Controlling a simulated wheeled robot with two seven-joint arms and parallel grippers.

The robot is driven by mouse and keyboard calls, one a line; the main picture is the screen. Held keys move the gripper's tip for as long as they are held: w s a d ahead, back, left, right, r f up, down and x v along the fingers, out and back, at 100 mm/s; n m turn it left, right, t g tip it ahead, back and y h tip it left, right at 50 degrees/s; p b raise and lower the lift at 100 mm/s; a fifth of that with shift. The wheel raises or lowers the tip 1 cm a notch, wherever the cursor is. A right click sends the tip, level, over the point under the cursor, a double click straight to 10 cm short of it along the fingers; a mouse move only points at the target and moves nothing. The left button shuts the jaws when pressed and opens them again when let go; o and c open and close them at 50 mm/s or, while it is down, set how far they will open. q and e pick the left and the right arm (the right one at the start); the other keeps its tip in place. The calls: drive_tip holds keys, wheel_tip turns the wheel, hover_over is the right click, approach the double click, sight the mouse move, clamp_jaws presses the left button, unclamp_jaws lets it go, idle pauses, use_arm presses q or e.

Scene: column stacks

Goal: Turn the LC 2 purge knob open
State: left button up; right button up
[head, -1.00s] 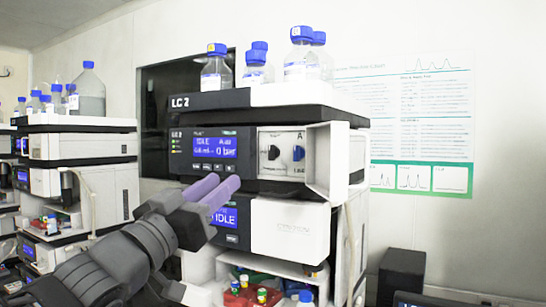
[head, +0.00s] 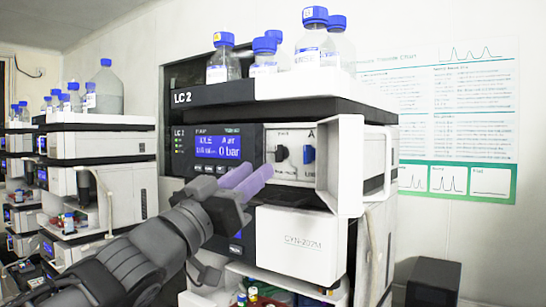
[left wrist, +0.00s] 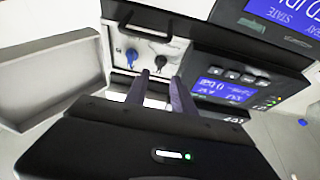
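The LC 2 stack (head: 212,95) stands in the middle of the head view. Its upper module has an open recess with a black knob (head: 281,153) and a blue knob (head: 308,154) side by side. The left wrist view shows the blue knob (left wrist: 131,55) and the black knob (left wrist: 160,60) too, but I cannot read which label marks purge. My left gripper (head: 248,178), with purple fingers, is below and left of the knobs, touching neither. In the left wrist view its fingers (left wrist: 158,84) are apart with nothing between them. My right gripper is not in view.
A white door (head: 343,165) stands open at the recess's right side. Blue-capped bottles (head: 312,45) stand on top of the stack. The module's display (head: 218,146) reads 0 bar. Another stack (head: 100,145) is at left, and a black box (head: 433,282) is at lower right.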

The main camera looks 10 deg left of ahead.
sight(276, 153)
use_arm(q)
drive_tip(key=p+x, duration=0.1)
drive_tip(key=x, duration=0.5)
drive_tip(key=shift+w+d+r, duration=0.1)
drive_tip(key=shift+w+r, duration=0.1)
drive_tip(key=shift+w, duration=0.1)
drive_tip(key=shift+c, duration=0.3)
drive_tip(key=shift+s, duration=0.1)
clamp_jaws()
